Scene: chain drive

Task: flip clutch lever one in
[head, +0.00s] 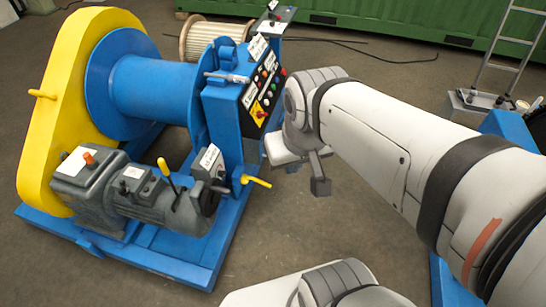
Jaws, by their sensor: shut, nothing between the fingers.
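The blue winch drum (150,88) stands on a blue frame at the left. A dark lever with a yellow handle (170,172) rises from the grey motor unit (165,205). A yellow lever (256,181) sticks out to the right from the frame's front right corner. A grey lever (227,77) lies across the top of the control panel's housing. The labels are too small to read, so I cannot tell which is clutch lever one. My gripper (320,186) is shut and empty, right of the yellow lever and apart from it.
The control panel (264,82) with coloured buttons faces right, close to my wrist. A yellow guard (50,120) covers the drum's left side. A cable spool (212,37) and green container (380,32) stand behind. Blue equipment (515,130) is at the right.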

